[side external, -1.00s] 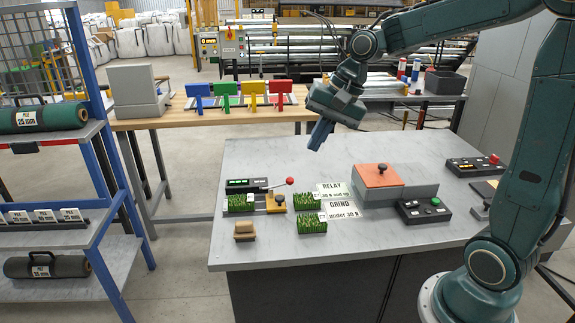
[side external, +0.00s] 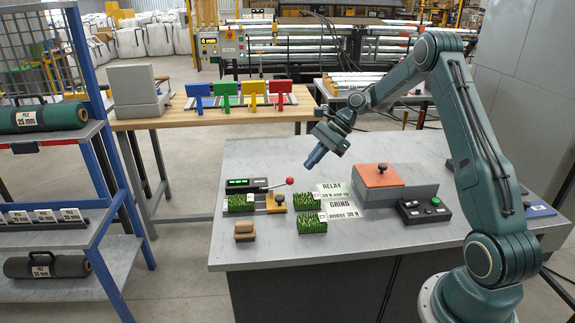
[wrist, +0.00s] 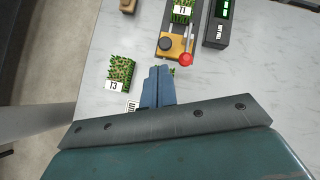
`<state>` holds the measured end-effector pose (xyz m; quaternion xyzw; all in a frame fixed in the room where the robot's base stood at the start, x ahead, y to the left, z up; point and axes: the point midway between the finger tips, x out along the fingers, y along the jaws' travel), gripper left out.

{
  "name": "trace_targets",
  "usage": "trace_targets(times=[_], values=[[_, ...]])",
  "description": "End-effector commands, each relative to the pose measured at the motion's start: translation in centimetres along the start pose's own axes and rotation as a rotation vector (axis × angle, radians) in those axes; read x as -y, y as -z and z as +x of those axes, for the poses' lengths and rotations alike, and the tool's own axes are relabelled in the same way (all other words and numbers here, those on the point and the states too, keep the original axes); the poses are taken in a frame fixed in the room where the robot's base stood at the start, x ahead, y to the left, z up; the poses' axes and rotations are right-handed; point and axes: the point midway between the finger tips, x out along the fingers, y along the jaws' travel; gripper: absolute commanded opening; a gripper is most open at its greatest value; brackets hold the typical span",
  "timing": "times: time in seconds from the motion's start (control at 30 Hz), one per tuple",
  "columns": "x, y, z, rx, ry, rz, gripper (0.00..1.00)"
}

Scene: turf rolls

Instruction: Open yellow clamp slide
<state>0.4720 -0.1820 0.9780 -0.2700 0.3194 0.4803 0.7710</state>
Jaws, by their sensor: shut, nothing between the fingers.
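The yellow clamp slide (side external: 277,205) with a dark round knob sits on the grey worktop, at the right end of a turf piece labelled T1 (wrist: 182,12). It also shows in the wrist view (wrist: 176,53). A lever with a red ball (side external: 290,181) stands beside it and partly overlaps it in the wrist view. The yellow block appears close against the turf's end. My gripper (side external: 313,162) is shut and empty, above the worktop and apart from the clamp. In the wrist view its blue fingers (wrist: 158,72) point toward the clamp.
Two more turf pieces (side external: 313,226) lie near the RELAY and GRIND labels. A dark readout box (side external: 246,185) stands behind the clamp. A grey box with an orange lid (side external: 379,176) stands right, a button box (side external: 424,210) before it. A tan block (side external: 245,231) lies at front left.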

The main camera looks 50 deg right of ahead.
Motion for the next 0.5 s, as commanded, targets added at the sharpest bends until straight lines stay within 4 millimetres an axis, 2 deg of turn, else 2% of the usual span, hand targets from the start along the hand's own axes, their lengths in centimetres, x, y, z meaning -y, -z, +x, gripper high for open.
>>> trace_targets(times=[0.03, 0.1, 0.2, 0.5], values=[[0.2, 1.1, 0.3, 0.017, 0.000, 0.044, 0.00], [0.3, 2.1, 0.6, 0.037, 0.000, 0.092, 0.00], [0.4, 3.0, 0.9, 0.057, -0.001, 0.137, 0.00], [0.5, 3.4, 1.0, 0.067, 0.000, 0.163, 0.00]])
